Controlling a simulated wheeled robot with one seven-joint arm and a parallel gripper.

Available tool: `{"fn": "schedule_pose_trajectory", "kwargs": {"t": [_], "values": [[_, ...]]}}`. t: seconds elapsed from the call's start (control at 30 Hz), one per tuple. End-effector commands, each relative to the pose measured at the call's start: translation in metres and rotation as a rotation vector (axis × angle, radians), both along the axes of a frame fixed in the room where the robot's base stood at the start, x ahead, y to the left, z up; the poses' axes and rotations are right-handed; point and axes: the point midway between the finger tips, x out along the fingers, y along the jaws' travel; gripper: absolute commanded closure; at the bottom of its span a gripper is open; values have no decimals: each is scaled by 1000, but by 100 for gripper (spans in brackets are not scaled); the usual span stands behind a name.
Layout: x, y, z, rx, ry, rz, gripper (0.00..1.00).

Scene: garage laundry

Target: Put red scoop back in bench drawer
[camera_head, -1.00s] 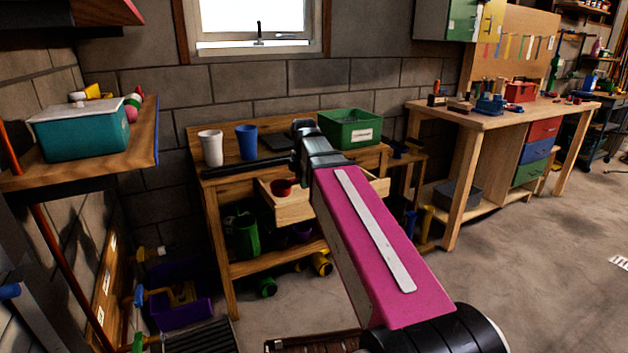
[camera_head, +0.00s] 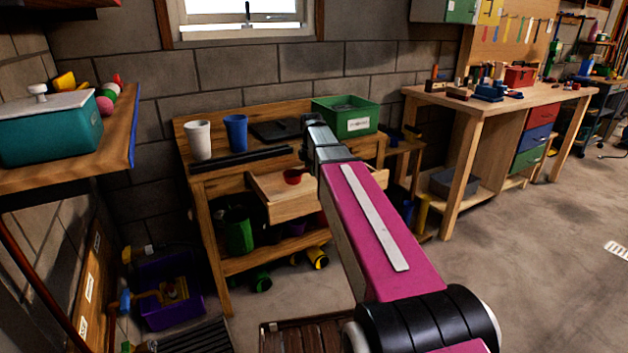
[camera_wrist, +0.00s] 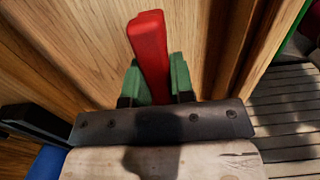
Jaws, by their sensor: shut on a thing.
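In the head view the red scoop (camera_head: 293,176) shows its red cup at the open bench drawer (camera_head: 295,207), over its opening. I cannot tell whether it touches the drawer floor. The drawer is pale wood and pulled out from the wooden bench (camera_head: 208,220). In the wrist view my gripper (camera_wrist: 155,85) has green fingers shut on the scoop's red handle (camera_wrist: 148,45). Wood fills much of that view around the fingers. In the head view my fingers are hidden behind my pink arm, which also covers part of the drawer.
On the bench top stand a white cup (camera_head: 198,140), a blue cup (camera_head: 236,133), a black bar (camera_head: 240,160) and a green bin (camera_head: 345,118). A shelf (camera_head: 125,140) with a teal box is at left. A purple crate (camera_head: 170,295) sits on the floor. Open floor lies at right.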

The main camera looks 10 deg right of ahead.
Motion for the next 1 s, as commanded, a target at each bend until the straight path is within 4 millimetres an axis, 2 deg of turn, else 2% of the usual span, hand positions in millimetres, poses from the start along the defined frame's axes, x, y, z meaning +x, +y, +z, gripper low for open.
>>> {"fn": "schedule_pose_trajectory", "kwargs": {"t": [0.1,0.27,0.53,0.9,0.93,1.0], "values": [[8,-6,-6,0,0,0,100],[8,-8,-13,0,1,1,100],[7,-7,-44,1,1,0,100],[8,-7,-48,0,0,0,100],[8,-7,-48,0,-1,0,68],[8,-7,-48,0,-1,0,52]]}}
